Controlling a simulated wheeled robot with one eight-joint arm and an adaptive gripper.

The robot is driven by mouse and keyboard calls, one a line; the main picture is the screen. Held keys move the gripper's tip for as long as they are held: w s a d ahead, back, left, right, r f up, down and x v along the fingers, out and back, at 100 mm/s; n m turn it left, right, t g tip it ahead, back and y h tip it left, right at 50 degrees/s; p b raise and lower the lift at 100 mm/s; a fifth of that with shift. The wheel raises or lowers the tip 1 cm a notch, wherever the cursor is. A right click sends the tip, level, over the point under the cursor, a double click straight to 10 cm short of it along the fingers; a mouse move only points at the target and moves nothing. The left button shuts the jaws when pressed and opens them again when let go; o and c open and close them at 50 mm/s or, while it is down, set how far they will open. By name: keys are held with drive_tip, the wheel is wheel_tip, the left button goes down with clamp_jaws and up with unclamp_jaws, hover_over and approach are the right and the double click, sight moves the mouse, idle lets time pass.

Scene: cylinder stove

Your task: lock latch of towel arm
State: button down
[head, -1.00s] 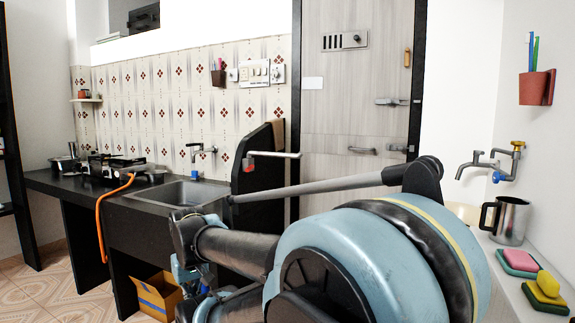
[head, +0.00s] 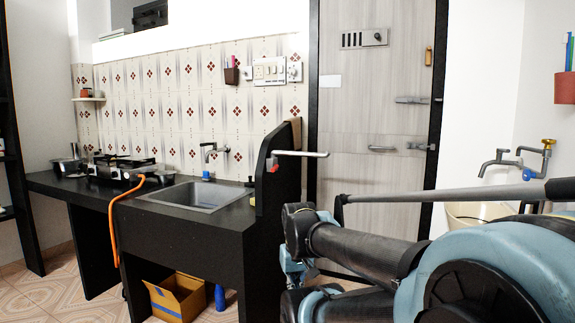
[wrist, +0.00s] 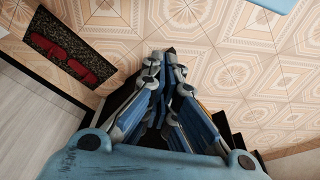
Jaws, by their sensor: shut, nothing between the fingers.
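The towel arm (head: 300,154) is a pale grey bar sticking out to the right from the edge of the black partition beside the sink. A red piece (head: 273,164) sits at its left end on the partition edge; I cannot tell whether this is the latch or how it is set. My gripper (head: 298,272) hangs low, in front of the partition and below the towel arm, apart from it. In the wrist view my gripper (wrist: 170,62) points down over the tiled floor. Its fingers are together and hold nothing. My arm partly hides its lower part in the head view.
A black counter (head: 110,196) holds the sink (head: 200,196) and the stove (head: 118,168). An orange hose hangs in front. An open cardboard box (head: 176,297) stands below. A door (head: 380,90) is behind, and a wall tap (head: 515,160) is at right. A dark mat (wrist: 70,55) lies on the floor.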

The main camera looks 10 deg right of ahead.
sight(277, 166)
drive_tip(key=w+d+r+m+t+y, duration=0.1)
drive_tip(key=w+r+m, duration=0.1)
drive_tip(key=w+r, duration=0.85)
drive_tip(key=w+r+m+y, duration=0.1)
drive_tip(key=w+r+y, duration=0.1)
drive_tip(key=w+r, duration=0.8)
drive_tip(key=w+d+r+m+t, duration=0.1)
drive_tip(key=w+d+r, duration=0.3)
drive_tip(key=w+r, duration=0.4)
drive_tip(key=w+d+r+m+t+y, duration=0.1)
drive_tip(key=w+d+r, duration=0.3)
drive_tip(key=w+r, duration=0.4)
wheel_tip(277, 166, up, 5)
drive_tip(key=shift+d+f+m, duration=0.1)
drive_tip(key=shift+d+m, duration=0.1)
drive_tip(key=shift+m, duration=0.7)
drive_tip(key=shift+w+f, duration=0.1)
drive_tip(key=x, duration=1.3)
drive_tip(key=shift+w+a+f, duration=0.2)
drive_tip(key=shift+w+a, duration=0.05)
drive_tip(key=shift+a, duration=0.15)
drive_tip(key=shift+d+t, duration=0.15)
drive_tip(key=shift+t, duration=0.15)
